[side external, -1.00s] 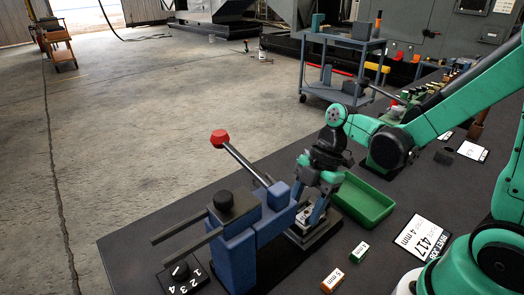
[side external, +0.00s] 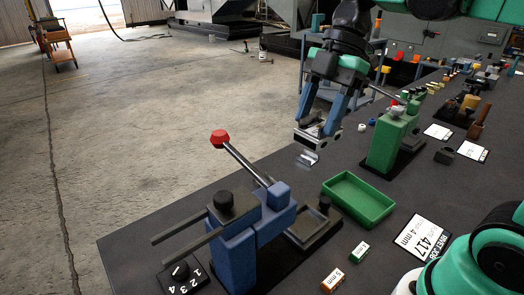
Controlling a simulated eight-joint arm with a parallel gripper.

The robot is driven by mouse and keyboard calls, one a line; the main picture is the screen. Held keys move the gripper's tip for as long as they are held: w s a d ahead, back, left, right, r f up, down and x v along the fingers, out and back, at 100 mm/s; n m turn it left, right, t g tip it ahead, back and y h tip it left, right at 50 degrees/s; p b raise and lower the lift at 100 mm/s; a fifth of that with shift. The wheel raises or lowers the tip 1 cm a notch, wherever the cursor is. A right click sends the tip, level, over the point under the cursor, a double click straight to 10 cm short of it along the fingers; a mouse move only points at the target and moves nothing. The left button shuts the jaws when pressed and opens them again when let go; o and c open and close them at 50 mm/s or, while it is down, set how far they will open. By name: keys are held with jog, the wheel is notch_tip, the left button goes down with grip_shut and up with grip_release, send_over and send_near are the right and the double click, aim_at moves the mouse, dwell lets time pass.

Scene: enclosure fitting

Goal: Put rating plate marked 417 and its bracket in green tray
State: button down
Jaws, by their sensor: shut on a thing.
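My gripper (side external: 318,128) is raised above the bench, left of and higher than the green tray (side external: 337,203) in the picture. A dark part lies between the fingertips; any number on the piece is too small to read. The green tray stands empty on the bench. A white job card (side external: 422,239) reading 417 and 4 mm lies right of the tray.
A blue press (side external: 238,250) with a red-knobbed lever stands at the front, its dark fixture (side external: 312,232) empty. A green press (side external: 388,145) stands behind the tray. An orange block (side external: 332,281) and a green block (side external: 360,250) lie in front of the tray.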

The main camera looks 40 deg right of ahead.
jog(key=shift+r, duration=0.3)
jog(key=shift+w+d+f, duration=0.1)
jog(key=shift+w+d, duration=0.05)
jog(key=shift+d, duration=0.2)
jog(key=s+d+f+m, duration=0.1)
jog(key=s+d+f, duration=0.1)
jog(key=d+f, duration=1.1)
jog(key=shift+s+d+f, duration=0.2)
jog(key=shift+s+d, duration=0.2)
jog(key=shift+d, duration=0.05)
jog(key=shift+f, duration=3.5)
jog(key=shift+f, duration=0.45)
